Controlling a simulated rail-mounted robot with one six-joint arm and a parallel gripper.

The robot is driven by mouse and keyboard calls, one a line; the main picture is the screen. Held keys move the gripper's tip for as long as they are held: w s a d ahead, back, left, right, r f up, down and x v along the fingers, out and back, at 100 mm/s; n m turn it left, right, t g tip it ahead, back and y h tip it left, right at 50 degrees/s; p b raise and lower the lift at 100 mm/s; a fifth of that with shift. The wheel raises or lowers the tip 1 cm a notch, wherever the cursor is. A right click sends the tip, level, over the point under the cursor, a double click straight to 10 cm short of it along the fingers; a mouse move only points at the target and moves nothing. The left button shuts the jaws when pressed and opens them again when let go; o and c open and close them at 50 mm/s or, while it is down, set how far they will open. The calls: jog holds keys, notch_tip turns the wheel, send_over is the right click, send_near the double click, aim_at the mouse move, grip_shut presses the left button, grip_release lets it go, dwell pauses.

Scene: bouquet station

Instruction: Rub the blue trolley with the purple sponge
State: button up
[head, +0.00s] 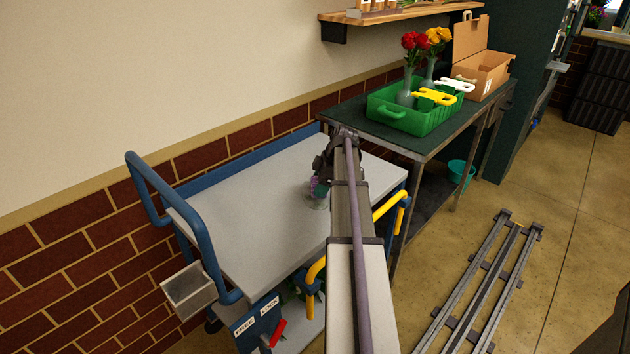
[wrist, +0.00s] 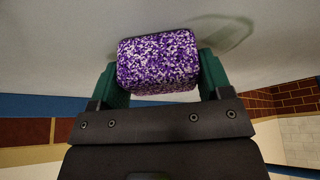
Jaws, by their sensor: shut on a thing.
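The blue trolley (head: 262,200) stands against the wall, with a pale grey top, blue frame and blue push handle. My gripper (wrist: 157,72) has green fingers and is shut on the purple sponge (wrist: 158,58), a block with white speckles. In the head view my gripper (head: 318,186) is over the right part of the trolley top, and my arm hides much of it. The sponge is close to the top; I cannot tell whether they touch. A faint greenish ring-shaped mark (wrist: 232,36) shows on the top beside the sponge.
A dark green table (head: 375,131) stands beyond the trolley with a green crate (head: 440,118), vases of flowers and a cardboard box (head: 482,75). A small grey bin (head: 188,287) hangs at the trolley's left end. Yellow handles (head: 390,205) line its front. Most of the trolley top is clear.

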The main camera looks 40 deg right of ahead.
jog(key=shift+s+d, duration=0.2)
jog(key=shift+s, duration=3.7)
notch_tip(320, 180, up, 6)
jog(key=p, duration=0.6)
notch_tip(320, 180, up, 3)
jog(key=p, duration=0.3)
